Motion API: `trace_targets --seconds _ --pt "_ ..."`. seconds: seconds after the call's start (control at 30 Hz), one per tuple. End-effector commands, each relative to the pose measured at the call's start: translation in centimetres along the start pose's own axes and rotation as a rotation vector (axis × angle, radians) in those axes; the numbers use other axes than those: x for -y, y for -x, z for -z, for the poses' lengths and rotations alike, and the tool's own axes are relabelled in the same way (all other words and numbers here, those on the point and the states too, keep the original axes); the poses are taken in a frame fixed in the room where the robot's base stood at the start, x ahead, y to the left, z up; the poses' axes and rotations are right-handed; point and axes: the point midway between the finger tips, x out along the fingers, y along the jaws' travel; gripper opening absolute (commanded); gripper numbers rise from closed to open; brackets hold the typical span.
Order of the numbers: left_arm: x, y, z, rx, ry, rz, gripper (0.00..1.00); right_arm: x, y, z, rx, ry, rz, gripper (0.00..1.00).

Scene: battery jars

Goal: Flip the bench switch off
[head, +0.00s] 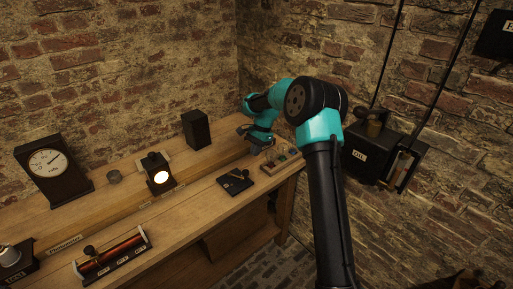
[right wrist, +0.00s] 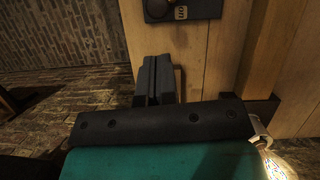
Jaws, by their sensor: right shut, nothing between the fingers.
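The bench switch (head: 235,181) is a flat black block with a small knob, lying on the wooden bench near its front edge. In the right wrist view a black plate with a round knob, likely this switch (right wrist: 157,10), is cut off by the top edge, with a pale label reading "ON" beside it. My right gripper (head: 262,141) is over the bench's far end, beyond the switch. Its fingers, also in the right wrist view (right wrist: 154,75), are shut, empty and apart from the plate. My left gripper is out of view.
A lit lamp (head: 160,175) stands left of the switch. A tray (head: 283,163) with small jars lies at the right end, close to my right arm. A dial clock or meter (head: 54,164), a coil (head: 112,256) and a black box (head: 196,129) also stand on the bench.

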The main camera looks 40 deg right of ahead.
Motion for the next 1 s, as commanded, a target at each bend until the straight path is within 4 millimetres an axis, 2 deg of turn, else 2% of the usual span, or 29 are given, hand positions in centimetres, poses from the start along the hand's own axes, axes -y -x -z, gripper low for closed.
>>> trace_targets --seconds 0.2,0.4,0.57,1.0 --pt "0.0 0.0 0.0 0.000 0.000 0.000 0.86 0.0 -3.8 0.0 0.001 0.000 -0.002 0.00" --pt "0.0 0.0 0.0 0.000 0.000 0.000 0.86 0.0 -6.0 0.0 0.001 0.000 -0.001 0.00" --pt "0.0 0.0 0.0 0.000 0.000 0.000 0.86 0.0 -6.6 0.0 0.000 0.000 0.000 0.00" --pt "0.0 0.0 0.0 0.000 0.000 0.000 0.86 -0.4 -6.5 0.2 0.000 -0.013 0.005 0.00"
